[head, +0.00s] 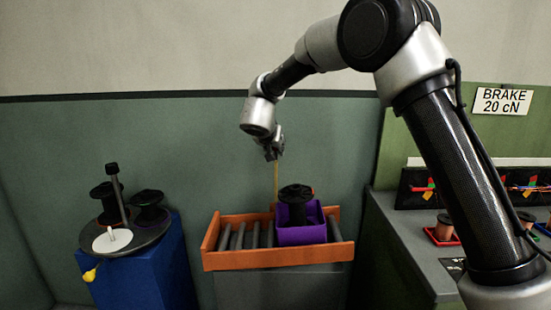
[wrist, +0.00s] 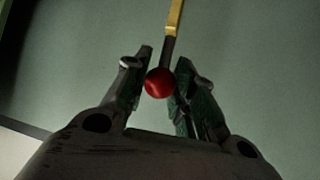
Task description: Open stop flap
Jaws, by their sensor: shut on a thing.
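A thin yellow lever (head: 276,182) stands upright at the back of the orange roller tray (head: 280,262). In the wrist view its yellow and dark rod (wrist: 173,22) ends in a red ball knob (wrist: 159,83). My gripper (head: 273,154) is at the lever's top, above the tray, and is shut on the red knob, which sits between its two fingers (wrist: 163,75). The fingers hide the knob in the head view. I cannot clearly make out the stop flap itself.
A purple bin (head: 300,237) holding a black spool (head: 297,193) sits on the tray's rollers, right of the lever. A blue stand (head: 143,270) with black spools is at the left. A grey bench (head: 400,240) is at the right, with a brake sign (head: 502,101) above.

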